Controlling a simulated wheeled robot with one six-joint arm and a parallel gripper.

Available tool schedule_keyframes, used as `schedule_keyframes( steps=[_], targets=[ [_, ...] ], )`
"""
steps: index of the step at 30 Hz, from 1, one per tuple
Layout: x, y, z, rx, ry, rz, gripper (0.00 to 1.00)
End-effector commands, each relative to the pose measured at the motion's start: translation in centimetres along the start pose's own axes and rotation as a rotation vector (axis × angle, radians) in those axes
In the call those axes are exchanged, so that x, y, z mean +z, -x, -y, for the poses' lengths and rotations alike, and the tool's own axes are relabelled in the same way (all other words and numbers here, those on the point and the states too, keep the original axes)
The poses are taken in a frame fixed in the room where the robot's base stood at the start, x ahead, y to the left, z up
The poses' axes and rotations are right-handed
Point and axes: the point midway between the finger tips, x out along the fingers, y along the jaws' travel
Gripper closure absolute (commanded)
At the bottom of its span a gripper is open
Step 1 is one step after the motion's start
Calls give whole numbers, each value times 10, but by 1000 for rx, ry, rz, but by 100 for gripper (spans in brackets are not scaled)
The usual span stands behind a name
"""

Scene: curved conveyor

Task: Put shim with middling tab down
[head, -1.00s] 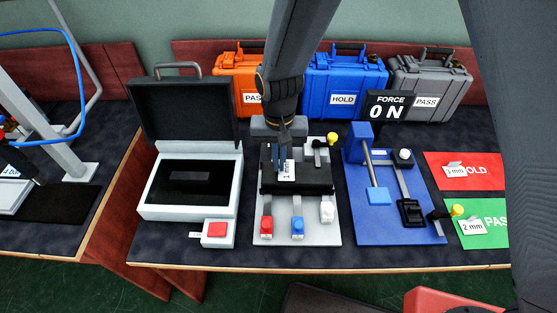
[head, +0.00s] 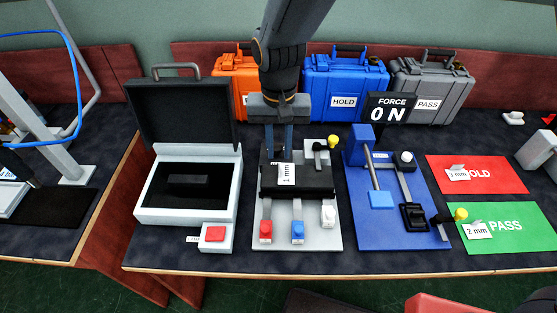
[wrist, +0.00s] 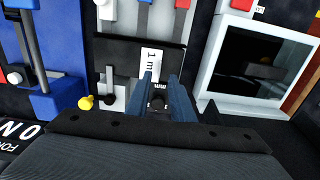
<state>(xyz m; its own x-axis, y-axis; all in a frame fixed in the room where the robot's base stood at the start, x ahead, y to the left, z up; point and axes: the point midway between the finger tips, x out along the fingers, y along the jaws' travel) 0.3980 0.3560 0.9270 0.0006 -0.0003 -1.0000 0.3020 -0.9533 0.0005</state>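A shim with a white tab marked "1 mm" (head: 287,174) sits in the black block (head: 268,182) of the grey fixture. Its label also shows in the wrist view (wrist: 150,60), just beyond my fingertips. My gripper (head: 279,150) points down above the back of the block. Its two blue fingers stand apart, and they also show in the wrist view (wrist: 160,80). A small white piece marked "mm" shows between them there, and I cannot tell whether they touch it. Other tabbed shims lie on the red HOLD card (head: 505,178) and the green PASS card (head: 515,238), the latter marked "2 mm" (head: 478,230).
An open case (head: 145,214) with a red-button box stands left. The blue force fixture (head: 360,235) with its lever stands right. The sign reads 0 N. Orange, blue and grey cases line the back. A yellow-knobbed lever (head: 333,141) rises beside the block.

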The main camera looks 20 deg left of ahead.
Motion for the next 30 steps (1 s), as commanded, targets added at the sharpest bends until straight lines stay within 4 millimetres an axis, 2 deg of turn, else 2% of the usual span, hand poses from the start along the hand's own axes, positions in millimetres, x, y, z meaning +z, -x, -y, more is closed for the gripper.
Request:
schedule_keyframes(
  steps=[3, 9, 15, 22, 23, 26, 29, 30],
  targets=[
    [-1, 22, 0, -2, 0, -5, 79],
    [-1, 48, 0, -1, 0, -2, 79],
    [0, 57, 0, 0, 0, 0, 79],
    [0, 57, -4, 0, -4, -1, 79],
    [0, 57, -9, -1, -7, -1, 79],
    [-1, 57, -41, -3, -34, -6, 79],
    [2, 56, -94, -6, -78, -18, 79],
    [6, 56, -118, -8, -98, -24, 79]
  ],
)
